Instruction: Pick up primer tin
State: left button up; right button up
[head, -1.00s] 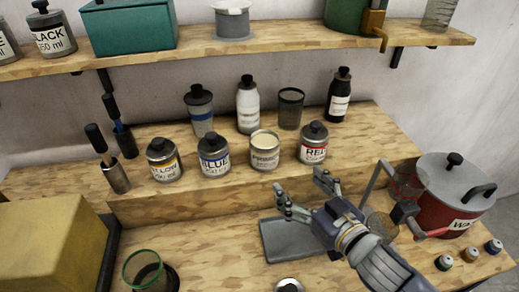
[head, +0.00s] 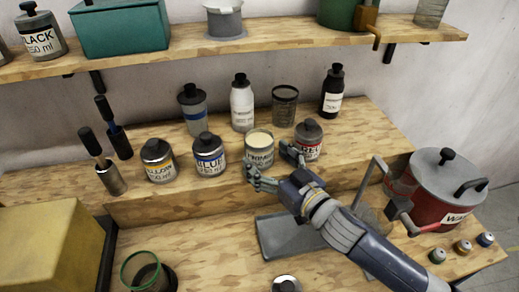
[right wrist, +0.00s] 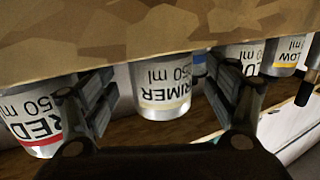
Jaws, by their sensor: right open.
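The primer tin (head: 259,149) is a grey metal tin with a white label and a pale top. It stands upright on the raised wooden step, between the blue tin and the red tin. My right gripper (head: 272,168) is open at the front of the primer tin, one finger low at its left front and the other near the red tin. In the right wrist view the primer tin (right wrist: 163,98) appears upside down between the two spread fingers (right wrist: 168,105), with no clear contact. My left gripper is not in view.
The red tin (head: 309,140) stands close by on the right, the blue tin (head: 209,156) on the left, and the yellow tin (head: 158,162) beyond. Bottles and a dark cup (head: 285,106) stand behind. A red pot (head: 438,190) is at the right.

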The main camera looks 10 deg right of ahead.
aim_at(266, 159)
jog(key=x, duration=0.3)
jog(key=shift+w+a+p, duration=0.15)
jog(key=shift+w+p, duration=0.05)
jog(key=shift+p, duration=0.2)
jog(key=shift+w+f, duration=0.1)
jog(key=shift+w, duration=0.05)
jog(key=c, duration=1.4)
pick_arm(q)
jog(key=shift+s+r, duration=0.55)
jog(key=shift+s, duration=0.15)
pick_arm(e)
jog(key=shift+c, duration=0.2)
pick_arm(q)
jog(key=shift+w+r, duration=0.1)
